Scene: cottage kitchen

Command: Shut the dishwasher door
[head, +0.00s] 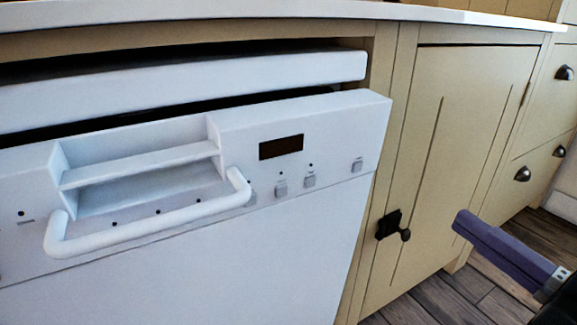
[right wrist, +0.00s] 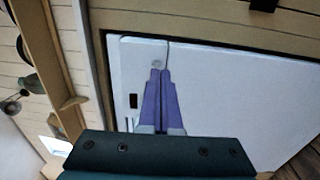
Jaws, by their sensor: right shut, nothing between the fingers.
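The white dishwasher door (head: 180,270) fills the left of the head view. It stands nearly upright, with its top edge slightly forward of the cabinet and a dark gap behind it. Its control panel has a white bar handle (head: 150,222) and a small dark display (head: 281,147). My right gripper (head: 462,222) has purple fingers, shut and empty, to the right of the door in front of the beige cupboard. In the right wrist view its shut fingers (right wrist: 160,72) point towards a white panel (right wrist: 235,85); I cannot tell whether they touch it. My left gripper is not in view.
A beige cupboard door (head: 450,150) with a dark latch (head: 393,225) is right of the dishwasher. Drawers with cup pulls (head: 523,174) stand farther right. A pale worktop (head: 440,14) runs above. Wooden floor (head: 440,300) shows at lower right.

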